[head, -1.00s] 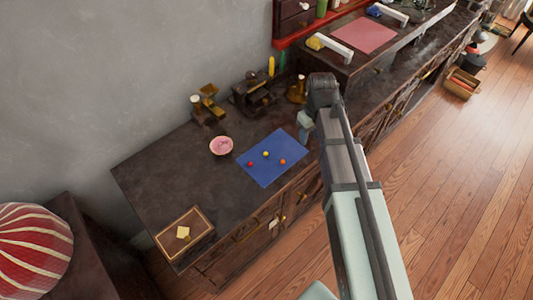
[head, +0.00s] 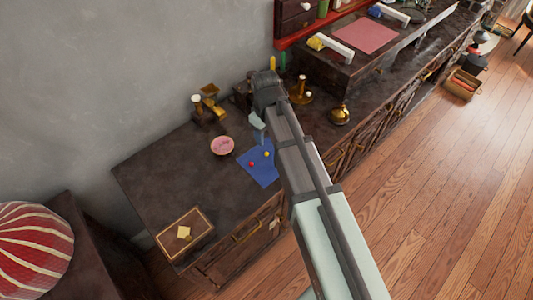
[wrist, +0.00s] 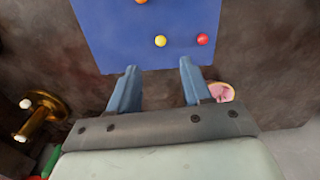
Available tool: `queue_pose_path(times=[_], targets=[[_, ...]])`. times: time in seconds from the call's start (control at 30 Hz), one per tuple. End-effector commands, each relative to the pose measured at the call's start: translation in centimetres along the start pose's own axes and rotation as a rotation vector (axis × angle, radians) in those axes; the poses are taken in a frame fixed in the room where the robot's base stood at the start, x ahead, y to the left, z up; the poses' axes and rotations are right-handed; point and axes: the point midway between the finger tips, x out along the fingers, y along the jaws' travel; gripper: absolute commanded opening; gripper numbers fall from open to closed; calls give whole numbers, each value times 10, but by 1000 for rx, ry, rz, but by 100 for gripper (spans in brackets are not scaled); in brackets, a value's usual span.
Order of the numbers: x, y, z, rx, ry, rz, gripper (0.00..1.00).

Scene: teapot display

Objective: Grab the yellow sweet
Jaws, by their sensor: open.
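The yellow sweet (head: 266,154) is a small ball lying on the blue mat (head: 259,176), and it also shows in the wrist view (wrist: 161,41). A red sweet (head: 251,164) lies beside it. An orange sweet (wrist: 141,1) shows at the top edge of the wrist view; my arm hides it in the head view. My gripper (wrist: 158,66) is open and empty. In the wrist view, the yellow sweet appears beyond the fingertips, roughly in line with the gap between them. In the head view, my gripper (head: 257,124) is above the back edge of the mat.
A pink bowl (head: 222,146) stands left of the mat. Brass items (head: 211,102) stand along the wall, with another brass piece (head: 340,115) to the right. A wooden tray (head: 163,238) with a yellow block sits at the front left. The counter between tray and bowl is clear.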

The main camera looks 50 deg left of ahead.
Motion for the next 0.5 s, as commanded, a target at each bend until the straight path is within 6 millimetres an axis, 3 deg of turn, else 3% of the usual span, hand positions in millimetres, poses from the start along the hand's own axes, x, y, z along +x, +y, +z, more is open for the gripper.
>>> queue_pose_path(times=[0.2,0.5], targets=[[24,0,0,1,0,0,48],[34,0,1,1,-1,0,48]])
